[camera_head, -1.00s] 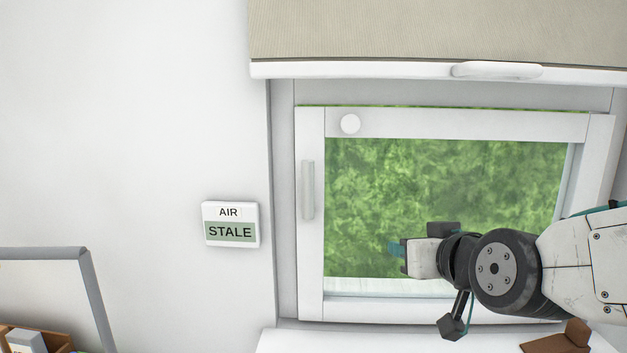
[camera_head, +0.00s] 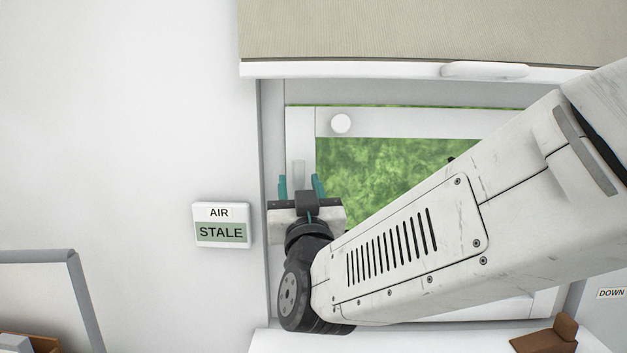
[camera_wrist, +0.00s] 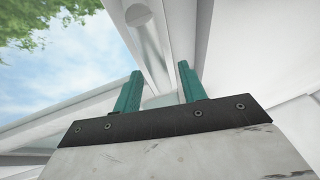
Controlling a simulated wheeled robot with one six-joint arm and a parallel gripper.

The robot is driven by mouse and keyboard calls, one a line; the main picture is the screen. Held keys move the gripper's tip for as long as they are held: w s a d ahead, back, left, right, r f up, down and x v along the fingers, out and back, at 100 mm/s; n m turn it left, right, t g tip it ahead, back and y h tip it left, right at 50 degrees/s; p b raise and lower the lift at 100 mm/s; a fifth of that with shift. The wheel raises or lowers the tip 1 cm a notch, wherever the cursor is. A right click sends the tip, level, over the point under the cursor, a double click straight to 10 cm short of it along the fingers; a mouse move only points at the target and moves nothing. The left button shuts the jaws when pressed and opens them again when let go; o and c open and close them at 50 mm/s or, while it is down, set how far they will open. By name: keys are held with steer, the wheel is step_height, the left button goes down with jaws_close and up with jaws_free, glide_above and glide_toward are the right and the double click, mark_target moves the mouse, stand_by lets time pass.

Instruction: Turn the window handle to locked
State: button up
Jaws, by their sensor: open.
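The window handle (camera_head: 298,170) is a slim white upright bar on the left side of the white window frame (camera_head: 300,125). Its upper part shows between my fingers in the head view; its lower part is hidden behind my gripper. My gripper (camera_head: 300,182) is open, with teal fingers pointing up, one on each side of the bar in the picture. I cannot tell whether they touch it or how far in front they are.
Left of the window is a sign reading AIR STALE (camera_head: 221,225). A white ledge (camera_head: 400,342) with a brown object (camera_head: 546,338) lies below. My arm covers much of the window.

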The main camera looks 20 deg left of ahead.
steer(key=shift+x, duration=1.1)
jaws_close()
